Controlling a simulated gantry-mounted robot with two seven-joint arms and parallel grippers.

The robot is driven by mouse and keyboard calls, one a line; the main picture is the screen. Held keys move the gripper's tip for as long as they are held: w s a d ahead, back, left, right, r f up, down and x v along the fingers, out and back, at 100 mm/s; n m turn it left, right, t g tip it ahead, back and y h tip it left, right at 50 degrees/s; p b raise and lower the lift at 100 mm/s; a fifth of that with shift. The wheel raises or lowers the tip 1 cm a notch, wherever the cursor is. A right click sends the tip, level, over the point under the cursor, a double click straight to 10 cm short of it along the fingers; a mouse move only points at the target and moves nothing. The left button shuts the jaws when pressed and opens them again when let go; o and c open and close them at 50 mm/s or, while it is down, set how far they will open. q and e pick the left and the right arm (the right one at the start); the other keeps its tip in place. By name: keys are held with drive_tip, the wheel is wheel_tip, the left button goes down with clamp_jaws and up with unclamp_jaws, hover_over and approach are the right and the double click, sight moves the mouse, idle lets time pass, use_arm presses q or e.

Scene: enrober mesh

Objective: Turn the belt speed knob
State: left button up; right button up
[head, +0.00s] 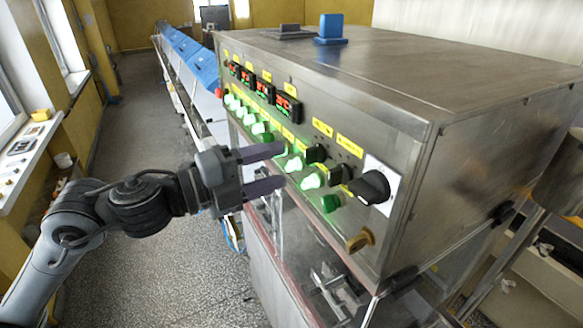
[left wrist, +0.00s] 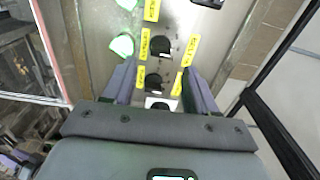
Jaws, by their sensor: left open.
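The steel control cabinet (head: 330,130) has a front panel with black knobs. The largest black knob (head: 370,187) sits on a white plate near the right end. A smaller black knob (head: 341,174) and another black knob (head: 316,153) are to its left. I cannot read which label marks belt speed. My left gripper (head: 281,166) is open and empty in front of the panel, left of these knobs in the head view. In the left wrist view, one black knob (left wrist: 153,81) shows between the spread fingers, and another (left wrist: 160,45) lies beyond them. The white plate is mostly hidden by the gripper body. My right gripper is not in view.
Lit green buttons (head: 312,178) and red digital displays (head: 287,107) share the panel. A brass-coloured knob (head: 360,240) sticks out below. A blue block (head: 331,29) stands on the cabinet top. The floor (head: 180,270) left of the cabinet is clear.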

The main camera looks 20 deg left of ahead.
use_arm(q)
drive_tip(key=shift+b+v, duration=0.8)
drive_tip(key=shift+v, duration=1.45)
